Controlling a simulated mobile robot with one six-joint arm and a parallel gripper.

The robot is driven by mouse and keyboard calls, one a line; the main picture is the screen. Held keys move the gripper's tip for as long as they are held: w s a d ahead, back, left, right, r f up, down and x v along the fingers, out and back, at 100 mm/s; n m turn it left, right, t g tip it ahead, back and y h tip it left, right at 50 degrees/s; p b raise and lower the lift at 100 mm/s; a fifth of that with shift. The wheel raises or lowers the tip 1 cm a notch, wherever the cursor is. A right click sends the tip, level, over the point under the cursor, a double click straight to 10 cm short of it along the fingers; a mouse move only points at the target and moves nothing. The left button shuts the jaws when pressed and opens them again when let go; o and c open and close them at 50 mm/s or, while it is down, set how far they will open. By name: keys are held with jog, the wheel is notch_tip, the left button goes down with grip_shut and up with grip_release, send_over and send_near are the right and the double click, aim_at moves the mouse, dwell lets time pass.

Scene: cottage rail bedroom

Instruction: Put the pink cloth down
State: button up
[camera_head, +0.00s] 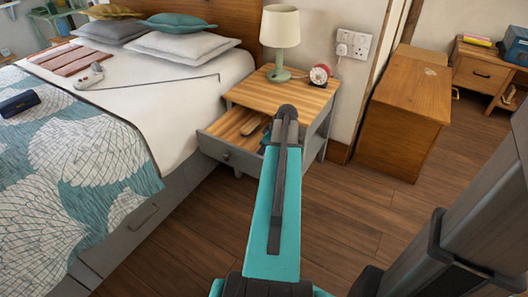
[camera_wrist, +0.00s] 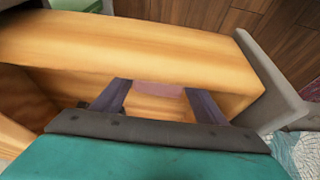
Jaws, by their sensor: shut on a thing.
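The pink cloth (camera_wrist: 150,87) shows as a small pink patch between the two dark fingers of my gripper (camera_wrist: 155,92) in the wrist view. My gripper is shut on it. The rest of the cloth is hidden. The fingers are at the pulled-out drawer of the nightstand, with its light wood inside (camera_wrist: 130,45) around them and its grey front (camera_wrist: 268,75) at right. In the head view my teal arm hides the gripper and the cloth. The open drawer (camera_head: 228,160) shows there to the left of my arm.
The nightstand (camera_head: 300,97) bears a green lamp (camera_head: 280,40) and a red round clock (camera_head: 319,75). A brown object (camera_head: 256,122) lies near the drawer. The bed (camera_head: 150,100) is at left, a wooden cabinet (camera_head: 405,110) at right. Floor (camera_head: 350,210) between is clear.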

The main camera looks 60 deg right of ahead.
jog(key=shift+f, duration=0.55)
jog(key=o, duration=1.2)
jog(key=shift+a+f, duration=0.1)
jog(key=shift+r, duration=0.65)
jog(key=p+v, duration=0.2)
jog(key=v, duration=1)
jog(key=shift+r, duration=0.2)
jog(key=shift+p, duration=0.3)
